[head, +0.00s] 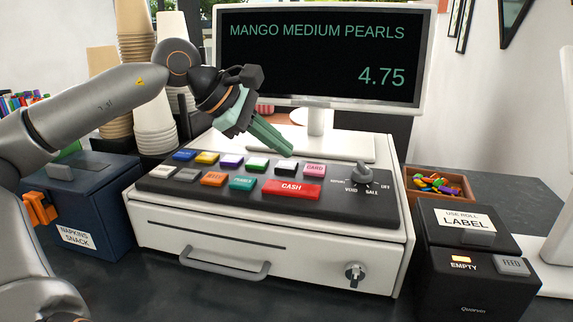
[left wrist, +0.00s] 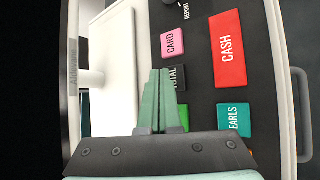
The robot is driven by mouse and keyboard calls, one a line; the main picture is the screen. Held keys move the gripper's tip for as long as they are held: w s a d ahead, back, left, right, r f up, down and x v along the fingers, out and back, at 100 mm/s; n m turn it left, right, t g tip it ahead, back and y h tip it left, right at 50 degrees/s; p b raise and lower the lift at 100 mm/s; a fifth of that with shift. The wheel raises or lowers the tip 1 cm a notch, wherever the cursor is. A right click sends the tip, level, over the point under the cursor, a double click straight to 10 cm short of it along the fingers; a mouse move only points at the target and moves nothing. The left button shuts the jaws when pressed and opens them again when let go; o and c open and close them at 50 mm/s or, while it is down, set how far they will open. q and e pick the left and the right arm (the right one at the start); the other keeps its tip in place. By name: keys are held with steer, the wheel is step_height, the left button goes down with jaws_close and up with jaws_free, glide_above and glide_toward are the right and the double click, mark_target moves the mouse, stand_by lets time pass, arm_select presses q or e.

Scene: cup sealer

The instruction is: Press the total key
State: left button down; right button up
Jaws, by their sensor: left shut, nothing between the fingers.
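The total key (left wrist: 180,78) is a dark key with white lettering in the left wrist view, between the pink card key (left wrist: 172,43) and a green key (left wrist: 183,115). In the head view the total key (head: 287,168) sits in the register's back row. My left gripper (head: 292,151) reaches down from the upper left, its green fingers shut and empty. In the left wrist view the fingertips (left wrist: 160,72) overlap the key's edge and hide part of its label. I cannot tell if they touch it. My right gripper is not in view.
The cash register (head: 300,235) has a red cash key (head: 292,189) in front and a mode knob (head: 362,175) at right. A screen (head: 320,55) behind reads "MANGO MEDIUM PEARLS 4.75". A blue napkin box (head: 85,205) stands left, a black label printer (head: 470,265) right.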

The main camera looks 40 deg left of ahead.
mark_target(280, 166)
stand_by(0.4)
arm_select(q)
steer(key=shift+f+b, duration=0.35)
steer(key=shift+f, duration=0.05)
steer(key=shift+f+b, duration=0.45)
steer(key=shift+f, duration=0.05)
stand_by(0.6)
stand_by(0.4)
steer(key=shift+r+p, duration=0.9)
steer(key=shift+r, duration=0.1)
step_height(280, 166, up, 5)
steer(key=p, duration=0.5)
